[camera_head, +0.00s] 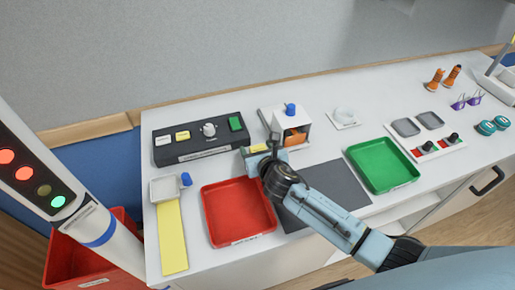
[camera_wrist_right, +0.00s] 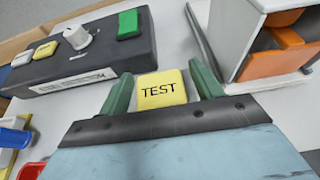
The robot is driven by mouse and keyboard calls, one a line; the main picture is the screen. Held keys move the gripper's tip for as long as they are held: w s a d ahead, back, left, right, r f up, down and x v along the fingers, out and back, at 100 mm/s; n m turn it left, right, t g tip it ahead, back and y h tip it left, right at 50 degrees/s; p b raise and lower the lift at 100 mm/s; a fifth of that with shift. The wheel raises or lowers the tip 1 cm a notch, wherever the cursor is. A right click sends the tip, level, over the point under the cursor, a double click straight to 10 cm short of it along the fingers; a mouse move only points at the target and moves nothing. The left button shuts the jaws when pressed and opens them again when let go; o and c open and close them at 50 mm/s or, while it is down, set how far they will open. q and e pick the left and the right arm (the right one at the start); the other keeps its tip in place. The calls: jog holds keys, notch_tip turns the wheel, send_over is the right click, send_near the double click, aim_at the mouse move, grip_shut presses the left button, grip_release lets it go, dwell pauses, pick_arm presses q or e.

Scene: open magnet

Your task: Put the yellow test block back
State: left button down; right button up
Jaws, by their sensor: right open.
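The yellow test block (camera_wrist_right: 161,90), marked TEST, sits between the two green fingers of my right gripper (camera_wrist_right: 163,74) in the right wrist view. The fingers stand open, one on each side of it. In the head view the right gripper (camera_head: 260,152) is over the white table, behind the red tray, and a bit of the yellow block (camera_head: 258,148) shows there. The frames do not show clearly whether the block touches the table. My left gripper is in neither view.
A dark control box (camera_head: 203,138) stands behind and left, and a white-and-orange device (camera_head: 291,127) close on the right. The red tray (camera_head: 237,212) and dark mat (camera_head: 337,184) lie in front. A green tray (camera_head: 382,165) is further right. A signal column (camera_head: 52,176) stands at left.

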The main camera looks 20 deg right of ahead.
jog(key=shift+s+r, duration=0.25)
jog(key=p+v, duration=0.2)
jog(key=v, duration=0.9)
jog(key=shift+s, duration=0.25)
